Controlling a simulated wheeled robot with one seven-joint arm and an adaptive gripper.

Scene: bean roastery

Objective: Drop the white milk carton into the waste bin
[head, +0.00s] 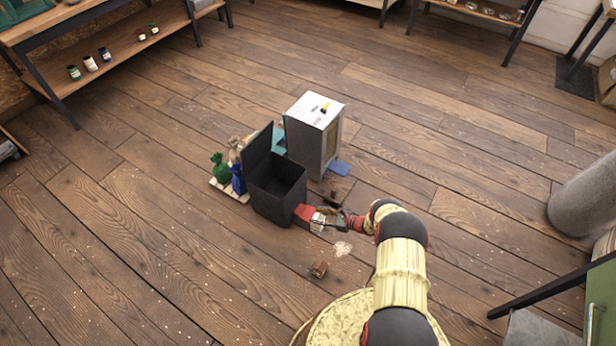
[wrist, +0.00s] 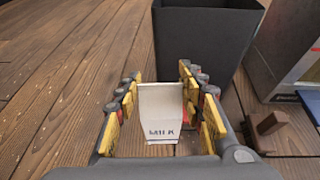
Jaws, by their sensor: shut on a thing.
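The white milk carton (wrist: 160,112), marked MILK, is between the fingers of my gripper (wrist: 160,100) in the wrist view. My gripper is shut on it. In the head view my gripper (head: 318,219) is low, just right of the dark waste bin (head: 277,203). The bin stands on the floor with its lid (head: 257,152) raised, and its top is open. In the wrist view the bin (wrist: 203,45) is just beyond the carton. The carton appears in front of the bin's wall, outside it. In the head view the carton is small and partly covered by my gripper.
A white-topped cabinet (head: 315,113) stands behind the bin. Green and blue bags (head: 220,168) sit on a small pallet at its left. The floor at left is clear.

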